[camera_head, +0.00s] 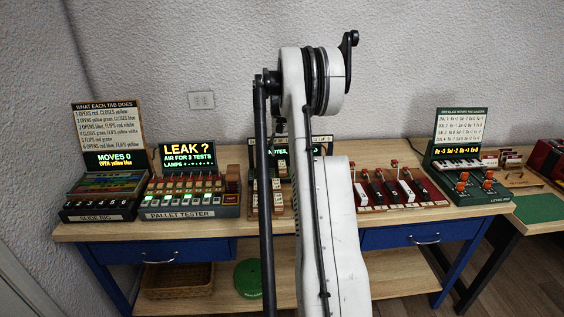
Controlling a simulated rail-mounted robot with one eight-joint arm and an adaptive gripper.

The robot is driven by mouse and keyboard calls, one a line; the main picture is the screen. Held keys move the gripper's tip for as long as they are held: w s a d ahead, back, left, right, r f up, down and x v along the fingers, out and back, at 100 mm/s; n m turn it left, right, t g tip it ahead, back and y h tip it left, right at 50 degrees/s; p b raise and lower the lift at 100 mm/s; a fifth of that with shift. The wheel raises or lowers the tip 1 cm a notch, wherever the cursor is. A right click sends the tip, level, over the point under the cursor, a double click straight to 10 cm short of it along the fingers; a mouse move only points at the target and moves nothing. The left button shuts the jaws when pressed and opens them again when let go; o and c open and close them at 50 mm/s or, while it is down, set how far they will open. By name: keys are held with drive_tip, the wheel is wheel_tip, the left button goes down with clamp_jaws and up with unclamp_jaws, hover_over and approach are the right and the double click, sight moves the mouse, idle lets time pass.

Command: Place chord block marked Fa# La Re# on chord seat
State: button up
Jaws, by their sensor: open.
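My gripper is not in view; only my white arm crosses the middle of the picture. Behind it stands a wooden station (264,204) with small pale, marked pieces and a green-lit display partly reading "NOTES". My arm hides much of this station. I cannot read the marks on its pieces, so I cannot tell which is the chord block marked Fa# La Re#. I also cannot make out the chord seat.
The wooden bench (215,228) also carries the slide rig (100,200), pallet tester (190,200), a red-and-black key unit (400,190) and a green unit with orange knobs (468,185). A second table with a green mat (530,209) stands right. A basket (178,281) sits below.

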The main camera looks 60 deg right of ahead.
sight(282, 164)
drive_tip(key=shift+a+r, duration=0.1)
drive_tip(key=shift+r, duration=2.45)
drive_tip(key=w+a+r+n+t, duration=0.15)
drive_tip(key=a+r, duration=0.35)
drive_tip(key=a, duration=0.7)
drive_tip(key=a+r+n+h, duration=0.15)
drive_tip(key=a+r, duration=0.35)
drive_tip(key=a, duration=0.6)
drive_tip(key=a+r+n+t, duration=0.15)
drive_tip(key=a+r, duration=0.35)
drive_tip(key=a, duration=0.7)
drive_tip(key=s+a+n+t, duration=0.1)
drive_tip(key=s+a, duration=0.3)
drive_tip(key=a, duration=0.3)
drive_tip(key=s+a+n+t, duration=0.1)
drive_tip(key=s+a+n, duration=0.15)
drive_tip(key=a, duration=0.55)
drive_tip(key=s+a+f+n+t+y, duration=0.1)
drive_tip(key=s+a+f+n+t, duration=0.1)
drive_tip(key=s+a+f, duration=0.5)
drive_tip(key=s+a, duration=0.5)
drive_tip(key=shift+s, duration=0.4)
drive_tip(key=shift+y, duration=0.25)
